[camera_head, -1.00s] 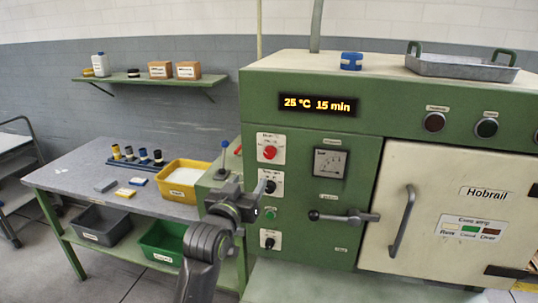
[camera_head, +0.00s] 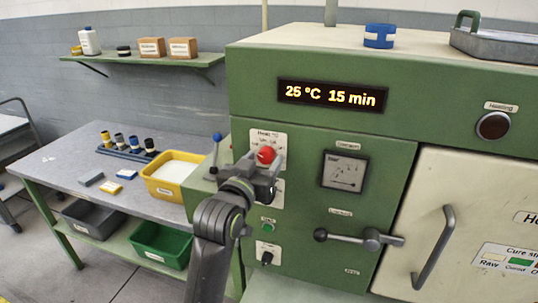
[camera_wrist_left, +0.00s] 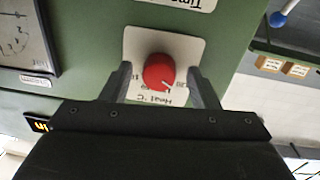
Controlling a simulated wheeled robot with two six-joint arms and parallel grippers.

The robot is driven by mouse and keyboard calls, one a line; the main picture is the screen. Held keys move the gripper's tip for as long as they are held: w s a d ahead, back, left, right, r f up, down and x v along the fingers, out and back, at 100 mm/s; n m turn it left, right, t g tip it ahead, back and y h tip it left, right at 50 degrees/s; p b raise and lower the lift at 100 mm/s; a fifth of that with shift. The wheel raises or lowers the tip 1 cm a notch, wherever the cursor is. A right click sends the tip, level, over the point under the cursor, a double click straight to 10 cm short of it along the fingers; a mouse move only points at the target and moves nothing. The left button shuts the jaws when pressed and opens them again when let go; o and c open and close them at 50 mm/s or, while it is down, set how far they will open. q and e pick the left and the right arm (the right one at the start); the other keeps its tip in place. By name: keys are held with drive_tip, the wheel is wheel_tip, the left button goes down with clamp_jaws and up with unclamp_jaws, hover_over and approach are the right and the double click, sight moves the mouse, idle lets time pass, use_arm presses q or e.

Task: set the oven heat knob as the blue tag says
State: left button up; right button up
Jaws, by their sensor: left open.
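The red heat knob (camera_head: 266,155) sits on a white dial plate on the green oven front; the wrist view shows it too (camera_wrist_left: 158,72). My left gripper (camera_head: 262,172) is in front of the knob. In the wrist view its open fingers stand on either side of the knob, with gaps visible on both sides. The oven display (camera_head: 333,95) reads 25 °C 15 min. No blue tag with readable writing shows; a blue ring (camera_head: 379,36) lies on the oven top, and a small blue-and-white block (camera_head: 127,174) lies on the table. My right gripper is not in view.
A gauge (camera_head: 344,171) and a lever handle (camera_head: 360,238) are right of the knob. A green button (camera_head: 268,225) and a black knob (camera_head: 266,257) are below. A blue-tipped lever (camera_head: 216,148) and yellow tray (camera_head: 160,190) stand to the left.

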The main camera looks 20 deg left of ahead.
use_arm(q)
drive_tip(key=shift+w+r, duration=0.1)
drive_tip(key=shift+w, duration=0.05)
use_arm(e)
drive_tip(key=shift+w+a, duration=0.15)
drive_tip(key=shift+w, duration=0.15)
use_arm(q)
drive_tip(key=shift+c, duration=0.3)
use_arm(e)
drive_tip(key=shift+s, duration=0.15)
use_arm(q)
drive_tip(key=c, duration=0.9)
